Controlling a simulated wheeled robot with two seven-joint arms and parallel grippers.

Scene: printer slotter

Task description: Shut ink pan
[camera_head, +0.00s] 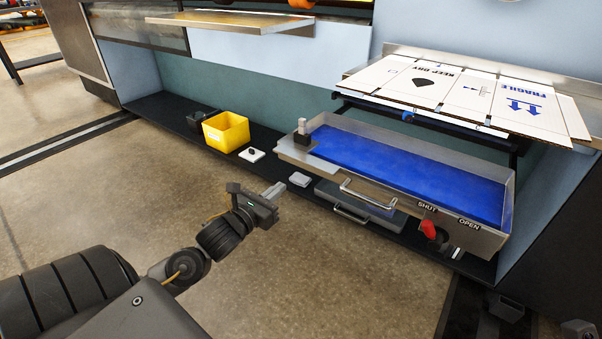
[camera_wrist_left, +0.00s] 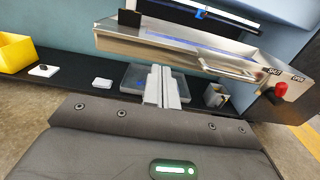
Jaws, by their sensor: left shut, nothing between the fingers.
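The ink pan (camera_head: 300,153) is a long metal tray filled with blue ink, pulled out below the cardboard sheets in the head view. Its front has a bar handle (camera_head: 368,194) and a red knob (camera_head: 428,228) between SHUT and OPEN labels. The pan (camera_wrist_left: 180,48), handle (camera_wrist_left: 228,72) and red knob (camera_wrist_left: 281,90) also show in the left wrist view. My left gripper (camera_head: 277,190) is shut and empty, apart from the pan, to the left of the handle. It also shows in the left wrist view (camera_wrist_left: 162,72). My right gripper is not in view.
Flat cardboard sheets (camera_head: 470,90) lie above the pan. A yellow bin (camera_head: 226,131) and small white blocks (camera_head: 252,154) sit on the black ledge (camera_head: 160,108) to the left. A grey tray with a handle (camera_head: 350,212) lies below the pan. The floor in front is clear.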

